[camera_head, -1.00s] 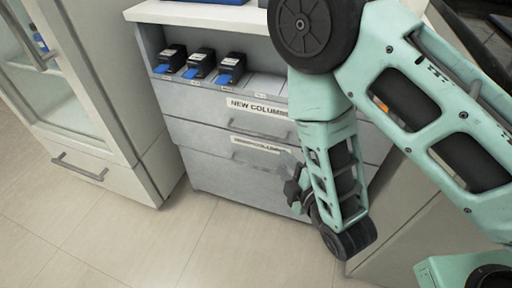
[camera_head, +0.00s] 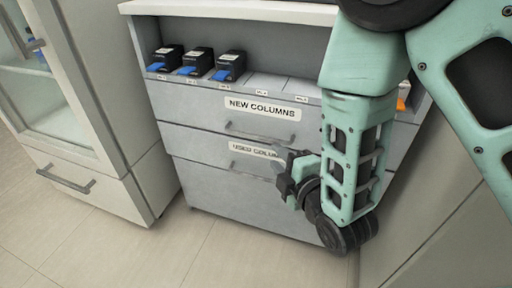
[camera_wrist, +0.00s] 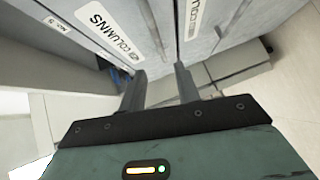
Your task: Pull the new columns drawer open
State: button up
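The new columns drawer (camera_head: 195,112) is the upper drawer of a grey cabinet, with a "NEW COLUMNS" label and a bar handle (camera_head: 260,134). It is shut. Its label (camera_wrist: 108,28) and handle (camera_wrist: 152,25) also show in the wrist view. My gripper (camera_head: 287,170) is in front of the cabinet, below and right of that handle in the head view. In the wrist view my gripper (camera_wrist: 160,72) is open, its two fingers apart with nothing between them. The handle's near end lies just beyond the fingertips; the exact distance is unclear.
The used columns drawer (camera_head: 200,146) is directly below, shut, its label partly hidden by my gripper. Several black boxes with blue fronts, such as one box (camera_head: 229,66), stand on the shelf above. A glass-door cabinet (camera_head: 120,170) is at left. The floor (camera_head: 150,255) in front is clear.

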aim_at(257, 138)
jog(key=b+x, duration=0.4)
jog(key=x, duration=0.8)
grip_shut()
